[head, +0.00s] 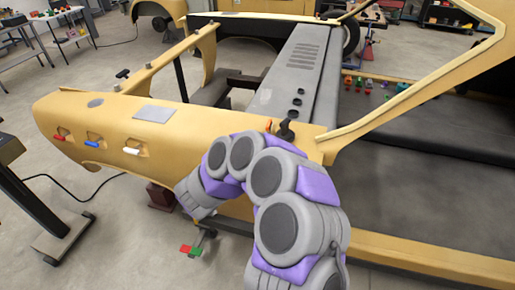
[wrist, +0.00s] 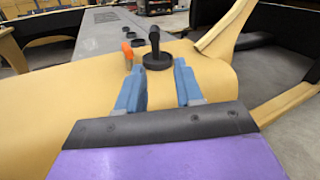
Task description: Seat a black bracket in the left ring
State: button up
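A black bracket (wrist: 158,60), a round base with an upright post and knob, stands on the yellow shell in the wrist view. In the head view its top (head: 286,131) shows just behind my arm. My gripper (wrist: 159,68) has its two blue fingers spread, with the bracket's base at the gap between the tips; I cannot tell whether they touch it. In the head view my arm hides the fingers. Several dark rings (head: 297,102) lie in a row on the grey panel beyond; they also show in the wrist view (wrist: 115,29). I cannot tell which is the left ring.
An orange peg (wrist: 127,53) stands left of the bracket. A sloping yellow pillar (head: 415,75) rises on the right. Coloured handles (head: 95,141) sit on the shell's left side, and another black piece (head: 123,74) stands on a rail. Small coloured parts (head: 375,84) lie at right.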

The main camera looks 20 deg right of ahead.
aim_at(282, 126)
jog(key=b+x, duration=0.1)
jog(key=x, duration=1.5)
jog(key=shift+w+d, duration=0.15)
jog(key=shift+w, duration=0.25)
jog(key=shift+w+a, duration=0.1)
jog(key=shift+a, duration=0.25)
jog(key=shift+c, duration=0.3)
jog(key=shift+a+r, duration=0.1)
jog(key=shift+a, duration=0.15)
jog(key=shift+c, duration=1.4)
jog(key=shift+d, duration=0.25)
grip_shut()
jog(key=o, duration=0.7)
grip_release()
jog(key=shift+c, duration=0.2)
